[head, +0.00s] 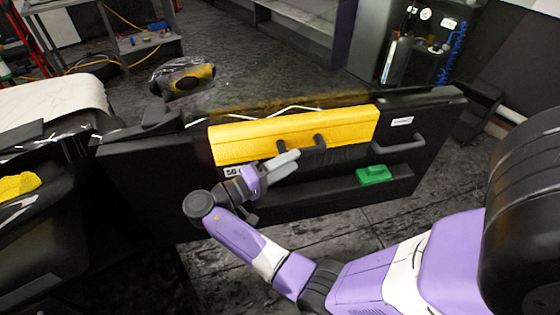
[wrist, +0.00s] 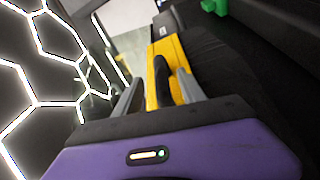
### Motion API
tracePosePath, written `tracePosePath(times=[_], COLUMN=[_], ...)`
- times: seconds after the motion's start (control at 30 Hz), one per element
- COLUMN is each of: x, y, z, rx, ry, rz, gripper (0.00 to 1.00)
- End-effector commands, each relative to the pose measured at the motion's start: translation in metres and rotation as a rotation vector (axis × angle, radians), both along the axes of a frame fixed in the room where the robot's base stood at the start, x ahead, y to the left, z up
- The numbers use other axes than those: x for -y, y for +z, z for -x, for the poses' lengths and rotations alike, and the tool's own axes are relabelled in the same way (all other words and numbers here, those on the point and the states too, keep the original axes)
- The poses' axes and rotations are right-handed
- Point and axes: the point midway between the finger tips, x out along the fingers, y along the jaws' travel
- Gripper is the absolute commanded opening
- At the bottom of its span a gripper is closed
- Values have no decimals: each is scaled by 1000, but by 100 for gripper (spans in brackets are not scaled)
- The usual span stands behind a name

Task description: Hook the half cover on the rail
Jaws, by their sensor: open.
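The yellow half cover (head: 240,145) lies along the upper edge of a black door-like panel, its front face hanging toward me. A dark handle (head: 319,142) stands out from the cover's front. My gripper (head: 281,166) is just in front of the cover, below and left of the handle's right end. In the wrist view my gripper (wrist: 160,82) is open, with the black handle (wrist: 161,78) showing between its fingers and the yellow cover (wrist: 172,48) behind. Whether the fingers touch the handle cannot be told. The rail is not clearly visible, and I cannot tell whether the cover is hooked.
The black panel (head: 330,199) has a ledge with a green block (head: 374,175) on it and its own dark pull handle (head: 398,143) at right. The floor in front of the panel is bare.

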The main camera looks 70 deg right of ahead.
Motion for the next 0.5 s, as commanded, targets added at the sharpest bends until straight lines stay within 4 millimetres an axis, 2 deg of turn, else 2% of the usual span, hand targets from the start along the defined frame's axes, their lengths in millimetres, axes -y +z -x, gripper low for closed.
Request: tracePosePath(times=[0.5], x=[53], y=[6], z=[36], rx=[-1], ry=[0], rz=[-2], gripper=[48])
